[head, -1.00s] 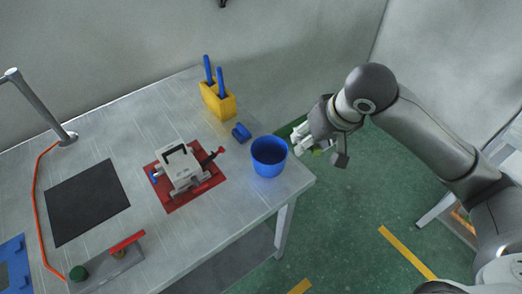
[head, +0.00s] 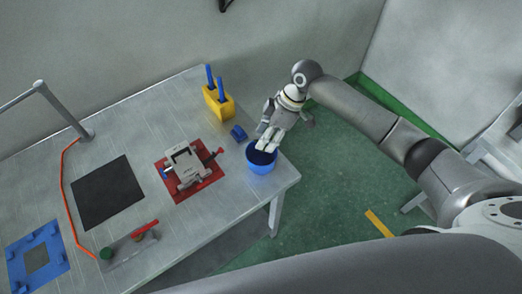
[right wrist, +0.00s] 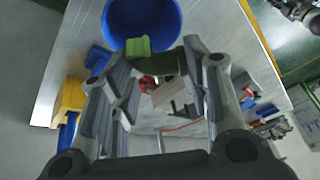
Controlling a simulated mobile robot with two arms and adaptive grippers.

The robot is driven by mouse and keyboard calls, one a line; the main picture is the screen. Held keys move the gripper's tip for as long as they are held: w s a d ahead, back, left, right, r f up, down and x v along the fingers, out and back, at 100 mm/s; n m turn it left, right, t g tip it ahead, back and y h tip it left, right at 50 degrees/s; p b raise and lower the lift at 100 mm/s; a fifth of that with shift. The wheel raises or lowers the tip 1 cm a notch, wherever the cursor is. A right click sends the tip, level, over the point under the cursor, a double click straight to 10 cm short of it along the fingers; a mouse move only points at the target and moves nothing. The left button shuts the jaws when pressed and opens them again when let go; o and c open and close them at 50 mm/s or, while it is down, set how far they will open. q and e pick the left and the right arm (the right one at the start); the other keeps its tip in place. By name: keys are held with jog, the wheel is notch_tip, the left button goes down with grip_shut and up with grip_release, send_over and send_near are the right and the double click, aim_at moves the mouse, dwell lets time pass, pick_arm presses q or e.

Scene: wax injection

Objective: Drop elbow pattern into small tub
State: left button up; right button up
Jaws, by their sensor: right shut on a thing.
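The small blue tub (head: 262,167) stands upright near the right corner of the table. It also shows at the top of the right wrist view (right wrist: 143,22). My right gripper (head: 267,141) points down at the tub, with its fingertips over the opening. It is shut on the green elbow pattern (right wrist: 139,46), which shows between the fingertips in the right wrist view, overlapping the tub's rim in the picture. In the head view the fingers hide the pattern. I cannot tell how far it is above the tub's floor. My left gripper is not in view.
A small blue block (head: 238,133) and a yellow holder (head: 219,106) with blue-handled tools stand behind the tub. A grey clamp device (head: 186,167) on a red mat (head: 208,182) is to its left. A black mat (head: 107,193) lies farther left.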

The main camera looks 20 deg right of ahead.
jog(key=shift+a+f+b, duration=0.1)
jog(key=shift+f+b, duration=0.45)
jog(key=shift+f, duration=0.05)
notch_tip(320, 180, down, 5)
jog(key=b, duration=0.5)
jog(key=o, duration=1)
jog(key=shift+c, duration=0.2)
jog(key=v, duration=1.2)
